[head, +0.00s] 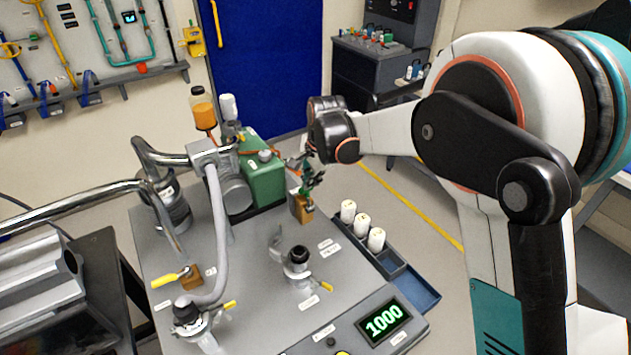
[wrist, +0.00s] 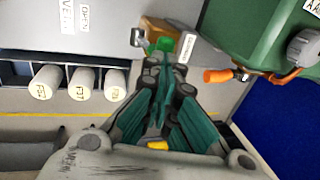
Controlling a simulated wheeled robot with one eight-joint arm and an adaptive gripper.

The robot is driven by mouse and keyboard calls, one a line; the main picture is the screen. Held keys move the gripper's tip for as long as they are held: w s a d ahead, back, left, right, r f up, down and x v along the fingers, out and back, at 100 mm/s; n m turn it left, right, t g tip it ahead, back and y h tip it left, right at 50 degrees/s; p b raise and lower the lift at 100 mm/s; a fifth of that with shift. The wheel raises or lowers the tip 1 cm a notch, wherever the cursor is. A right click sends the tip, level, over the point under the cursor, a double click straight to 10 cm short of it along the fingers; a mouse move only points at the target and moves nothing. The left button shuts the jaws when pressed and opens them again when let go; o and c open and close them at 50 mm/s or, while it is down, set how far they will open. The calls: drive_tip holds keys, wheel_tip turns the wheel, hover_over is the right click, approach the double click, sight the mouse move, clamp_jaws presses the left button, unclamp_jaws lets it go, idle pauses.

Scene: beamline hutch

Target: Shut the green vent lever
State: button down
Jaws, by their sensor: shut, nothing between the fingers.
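The green vent lever (wrist: 162,45) shows as a small green piece against the brass valve block (wrist: 158,28) at the top of the wrist view. The block also shows in the head view (head: 302,207), at the right back of the grey bench top. My gripper (wrist: 173,72) is shut and empty, its fingertips very near the lever. I cannot tell whether they touch it. In the head view my gripper (head: 311,184) is just above the block, and the lever is hard to tell apart from its fingers. Labels reading VENT and OPEN lie beside the block.
A green tank (head: 264,181) stands left of my gripper, with an orange fitting (wrist: 217,76) close by. Several white cylinders (head: 348,211) stand in a rack along the bench's right edge. A dark-topped valve (head: 298,262) stands nearer.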

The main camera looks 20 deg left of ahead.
drive_tip(key=shift+w+a+f+g+h, duration=0.1)
drive_tip(key=shift+w+a+g+h, duration=0.2)
drive_tip(key=shift+w+a, duration=0.25)
drive_tip(key=shift+a, duration=0.05)
drive_tip(key=shift+a+f, duration=0.1)
idle(0.5)
